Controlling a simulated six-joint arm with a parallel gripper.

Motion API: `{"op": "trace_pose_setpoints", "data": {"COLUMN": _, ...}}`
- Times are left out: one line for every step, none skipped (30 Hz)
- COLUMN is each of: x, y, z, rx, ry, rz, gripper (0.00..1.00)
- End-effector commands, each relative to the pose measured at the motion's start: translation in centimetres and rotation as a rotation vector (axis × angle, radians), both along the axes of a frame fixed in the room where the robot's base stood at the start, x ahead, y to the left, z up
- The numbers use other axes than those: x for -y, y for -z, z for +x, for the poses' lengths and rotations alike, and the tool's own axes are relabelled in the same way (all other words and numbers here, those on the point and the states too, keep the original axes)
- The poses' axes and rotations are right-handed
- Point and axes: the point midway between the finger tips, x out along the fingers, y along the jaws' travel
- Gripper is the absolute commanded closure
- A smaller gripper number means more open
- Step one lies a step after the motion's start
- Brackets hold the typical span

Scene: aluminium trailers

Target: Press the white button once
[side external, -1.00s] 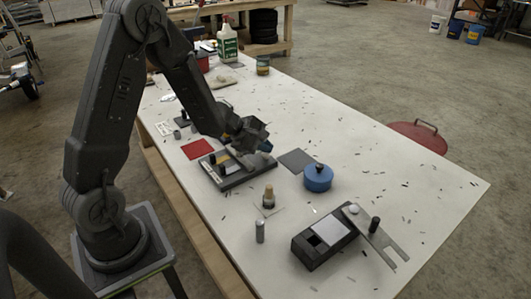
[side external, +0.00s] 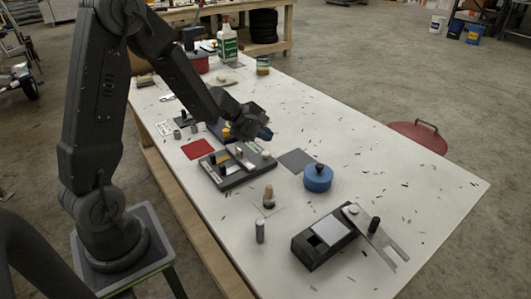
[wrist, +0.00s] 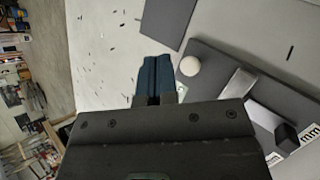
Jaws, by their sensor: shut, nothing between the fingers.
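A round white button (wrist: 190,66) sits at one corner of a dark grey board (wrist: 215,62) in the wrist view. In the side view the white button (side external: 265,154) is at the board's far right end, and the board (side external: 234,181) lies flat on the table. My gripper (side external: 265,134) is above and behind the button there, apart from it. In the wrist view the blue fingertips of my gripper (wrist: 151,66) are together and empty, to the left of the button. I cannot tell whether the button is pressed down.
The board also carries a metal handle (wrist: 238,83) and a dark block. A blue round container (side external: 317,179), a grey square (side external: 297,160), a red square (side external: 197,149) and a black box (side external: 315,258) lie around it. The table's right part is mostly clear.

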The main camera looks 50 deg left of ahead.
Motion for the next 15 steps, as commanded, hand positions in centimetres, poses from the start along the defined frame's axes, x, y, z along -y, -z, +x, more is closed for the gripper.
{"op": "trace_pose_setpoints", "data": {"x": -0.1, "y": -0.6, "z": 0.0, "rx": 0.003, "ry": 0.0, "rz": 0.0, "gripper": 1.0}}
{"op": "trace_pose_setpoints", "data": {"x": 0.0, "y": -0.9, "z": 0.0, "rx": 0.004, "ry": 0.001, "rz": 0.002, "gripper": 1.0}}
{"op": "trace_pose_setpoints", "data": {"x": 0.0, "y": -1.2, "z": 0.0, "rx": 0.003, "ry": 0.0, "rz": 0.0, "gripper": 1.0}}
{"op": "trace_pose_setpoints", "data": {"x": 0.0, "y": -1.5, "z": 0.0, "rx": 0.003, "ry": 0.002, "rz": 0.002, "gripper": 1.0}}
{"op": "trace_pose_setpoints", "data": {"x": 0.0, "y": -1.7, "z": 0.0, "rx": 0.002, "ry": 0.0, "rz": 0.0, "gripper": 1.0}}
{"op": "trace_pose_setpoints", "data": {"x": 0.0, "y": -1.9, "z": 0.0, "rx": 0.003, "ry": 0.001, "rz": 0.001, "gripper": 1.0}}
{"op": "trace_pose_setpoints", "data": {"x": 0.0, "y": -2.0, "z": 0.0, "rx": 0.002, "ry": 0.001, "rz": 0.001, "gripper": 1.0}}
{"op": "trace_pose_setpoints", "data": {"x": 0.0, "y": -2.1, "z": 0.0, "rx": 0.001, "ry": -0.001, "rz": 0.0, "gripper": 1.0}}
{"op": "trace_pose_setpoints", "data": {"x": 0.0, "y": -2.2, "z": 0.0, "rx": 0.001, "ry": -0.001, "rz": 0.0, "gripper": 1.0}}
{"op": "trace_pose_setpoints", "data": {"x": 0.0, "y": -2.2, "z": 0.0, "rx": 0.0, "ry": 0.0, "rz": 0.0, "gripper": 1.0}}
{"op": "trace_pose_setpoints", "data": {"x": 0.0, "y": -2.2, "z": 0.0, "rx": 0.0, "ry": 0.0, "rz": 0.0, "gripper": 1.0}}
{"op": "trace_pose_setpoints", "data": {"x": 0.0, "y": -2.2, "z": 0.0, "rx": 0.0, "ry": 0.0, "rz": 0.0, "gripper": 1.0}}
{"op": "trace_pose_setpoints", "data": {"x": 0.0, "y": -2.2, "z": 0.0, "rx": 0.0, "ry": 0.0, "rz": 0.0, "gripper": 1.0}}
{"op": "trace_pose_setpoints", "data": {"x": 0.0, "y": -2.2, "z": 0.0, "rx": 0.0, "ry": 0.0, "rz": 0.0, "gripper": 1.0}}
{"op": "trace_pose_setpoints", "data": {"x": 0.0, "y": -2.2, "z": 0.0, "rx": 0.0, "ry": 0.0, "rz": 0.0, "gripper": 1.0}}
